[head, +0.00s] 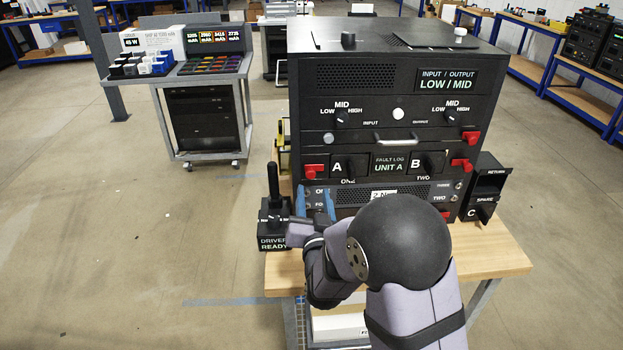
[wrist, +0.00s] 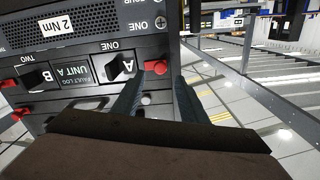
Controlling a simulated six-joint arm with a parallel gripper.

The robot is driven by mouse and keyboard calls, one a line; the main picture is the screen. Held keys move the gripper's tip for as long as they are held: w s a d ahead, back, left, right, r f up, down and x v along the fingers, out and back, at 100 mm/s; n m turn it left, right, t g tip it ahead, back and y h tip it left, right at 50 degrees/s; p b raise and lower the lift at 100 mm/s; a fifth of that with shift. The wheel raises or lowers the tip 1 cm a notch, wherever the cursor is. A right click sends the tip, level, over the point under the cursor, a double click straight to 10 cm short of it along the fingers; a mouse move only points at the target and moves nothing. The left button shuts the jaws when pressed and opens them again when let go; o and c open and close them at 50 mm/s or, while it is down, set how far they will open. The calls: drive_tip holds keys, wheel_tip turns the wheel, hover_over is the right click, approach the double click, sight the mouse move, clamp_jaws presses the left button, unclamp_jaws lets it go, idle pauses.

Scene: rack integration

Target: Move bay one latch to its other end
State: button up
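The bay one latch (head: 316,168) is a small red block at the left end of bay A on the black rack unit (head: 345,75), above the word ONE. It also shows in the wrist view (wrist: 156,67), beside the black A handle (wrist: 121,66). My gripper (head: 317,190) is just below the latch in the head view. In the wrist view the two blue fingers (wrist: 157,84) are spread apart and empty. The latch shows between and just beyond their tips; contact cannot be made out.
More red latches sit at the right side, by bay B (head: 462,163) and above it (head: 470,135). A driver stand (head: 273,215) stands close left of my gripper. A spare module C (head: 485,190) stands at right. The wooden bench front (head: 490,255) is clear.

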sight(311, 175)
drive_tip(key=shift+w+r+p, duration=0.15)
drive_tip(key=shift+w+p, duration=1.5)
drive_tip(key=shift+w, duration=2)
drive_tip(key=shift+c, duration=0.3)
